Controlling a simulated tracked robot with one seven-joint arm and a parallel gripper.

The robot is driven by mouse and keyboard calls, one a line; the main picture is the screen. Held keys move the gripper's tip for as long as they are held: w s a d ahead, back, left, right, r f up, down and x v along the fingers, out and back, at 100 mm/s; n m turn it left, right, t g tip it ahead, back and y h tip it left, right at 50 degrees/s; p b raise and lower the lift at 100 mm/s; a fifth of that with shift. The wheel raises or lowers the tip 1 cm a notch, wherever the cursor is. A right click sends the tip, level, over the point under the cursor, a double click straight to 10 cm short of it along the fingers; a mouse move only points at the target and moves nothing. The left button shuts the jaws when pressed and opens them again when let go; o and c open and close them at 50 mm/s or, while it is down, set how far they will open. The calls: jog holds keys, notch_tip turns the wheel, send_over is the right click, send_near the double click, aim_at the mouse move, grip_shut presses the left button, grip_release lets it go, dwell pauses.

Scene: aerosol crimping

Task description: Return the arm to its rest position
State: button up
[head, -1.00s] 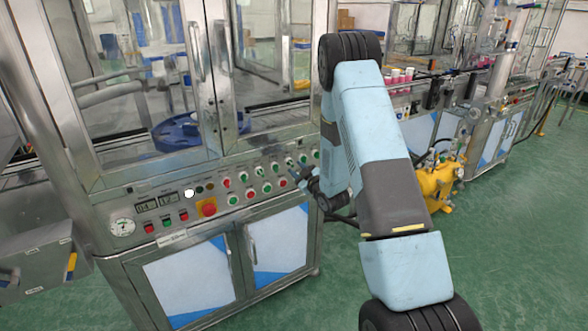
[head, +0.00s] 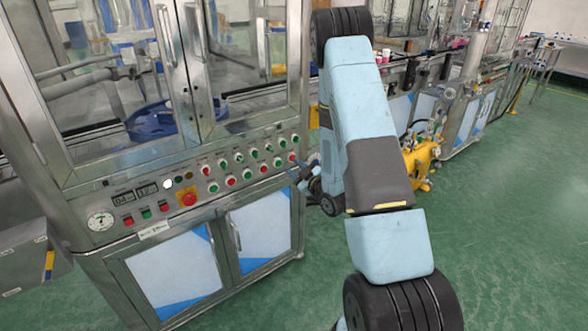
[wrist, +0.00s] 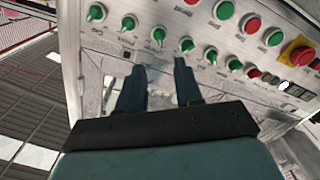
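My light-blue and grey arm (head: 380,172) fills the middle of the head view and is bent, with its far part partly hidden behind the near links. My gripper (head: 303,173) shows small beside the right end of the machine's control panel (head: 215,178). In the wrist view my gripper (wrist: 159,68) has its two dark fingers apart with nothing between them. The panel's green and red knobs (wrist: 187,45) show beyond the fingertips. I cannot tell the exact gap between fingers and panel.
The steel-framed machine with glass doors (head: 185,60) stands on the left, close to my gripper. A yellow unit (head: 420,160) is on the floor behind my arm. A conveyor line (head: 470,90) runs back right. Green floor (head: 510,230) is clear at the right.

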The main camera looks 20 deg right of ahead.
notch_tip(320, 180, up, 10)
jog(key=w+m+g+h, duration=0.2)
jog(key=h, duration=0.1)
jog(key=s+r+m+g+h, duration=0.3)
jog(key=s+r, duration=0.4)
jog(key=r, duration=0.4)
jog(key=s+a+r+m+g, duration=0.1)
jog(key=s+r+g, duration=0.1)
jog(key=s, duration=0.8)
jog(key=s+a+r+m+g, duration=0.1)
jog(key=s+r, duration=0.3)
jog(key=s, duration=0.6)
jog(key=s+a+r+m+g, duration=0.2)
jog(key=s+r+g, duration=0.1)
jog(key=s, duration=0.7)
jog(key=shift+s+r+m+g, duration=0.3)
jog(key=shift+s+m, duration=0.05)
jog(key=shift+m, duration=0.05)
jog(key=shift+a, duration=0.2)
